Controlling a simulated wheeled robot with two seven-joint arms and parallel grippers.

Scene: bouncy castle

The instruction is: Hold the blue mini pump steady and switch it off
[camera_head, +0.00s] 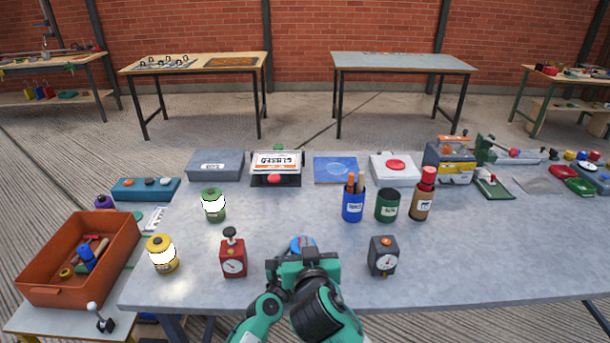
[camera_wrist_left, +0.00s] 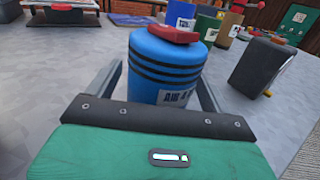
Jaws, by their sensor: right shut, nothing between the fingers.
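The blue mini pump (camera_wrist_left: 168,68) stands on the table between the two fingers of my left gripper (camera_wrist_left: 160,75) in the left wrist view. It has dark bands, a white label and a red part (camera_wrist_left: 172,33) on top. The fingers flank its sides closely; I cannot tell whether both touch it, and its lower part is hidden. In the head view only the top of the pump (camera_head: 302,242) shows behind my grippers.
A red timer-like box (camera_head: 233,258) stands left of the pump and a dark grey box (camera_head: 383,256) right of it. A yellow canister (camera_head: 161,254) and an orange crate (camera_head: 40,291) are further left. Several cans and boxes line the back. Bare tabletop lies around the pump.

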